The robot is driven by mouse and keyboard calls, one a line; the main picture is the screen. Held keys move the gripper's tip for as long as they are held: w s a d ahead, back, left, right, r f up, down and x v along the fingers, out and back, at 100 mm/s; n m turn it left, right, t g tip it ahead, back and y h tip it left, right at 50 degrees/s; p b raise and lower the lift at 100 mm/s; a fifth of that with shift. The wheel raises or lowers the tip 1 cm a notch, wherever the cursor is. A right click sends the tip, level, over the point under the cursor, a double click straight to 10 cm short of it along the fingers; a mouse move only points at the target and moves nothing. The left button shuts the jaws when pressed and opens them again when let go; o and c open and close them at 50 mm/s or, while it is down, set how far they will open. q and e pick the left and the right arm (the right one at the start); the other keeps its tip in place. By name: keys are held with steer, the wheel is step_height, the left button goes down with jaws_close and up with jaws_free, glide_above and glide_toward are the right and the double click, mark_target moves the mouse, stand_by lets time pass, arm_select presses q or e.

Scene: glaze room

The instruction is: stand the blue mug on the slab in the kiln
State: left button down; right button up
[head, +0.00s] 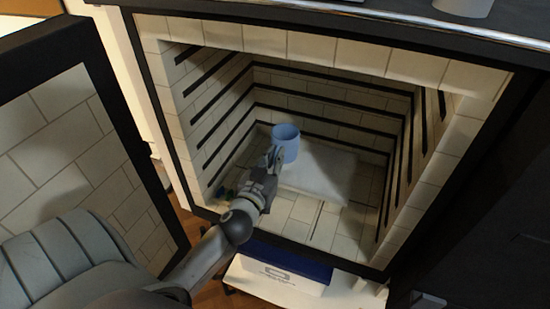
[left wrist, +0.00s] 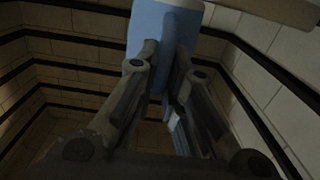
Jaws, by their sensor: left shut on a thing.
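The blue mug (head: 287,138) is inside the open kiln (head: 420,60), upright, over the left back part of the pale slab (head: 325,173). My left gripper (head: 276,158) reaches in from the front left and is shut on the mug. In the left wrist view the mug (left wrist: 165,28) sits between the fingers (left wrist: 163,85) at the top of the picture. I cannot tell whether the mug's base touches the slab, as the gripper hides part of it. My right gripper is not in view.
The kiln door (head: 60,130) stands open at the left. Dark ridges (head: 330,105) run along the kiln's inner walls. A small dark green thing (head: 228,193) lies on the kiln floor at the left. The slab's right part is bare. A blue and white box (head: 280,268) is below the opening.

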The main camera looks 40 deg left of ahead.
arm_select(q)
steer(key=c, duration=1.5)
jaws_free()
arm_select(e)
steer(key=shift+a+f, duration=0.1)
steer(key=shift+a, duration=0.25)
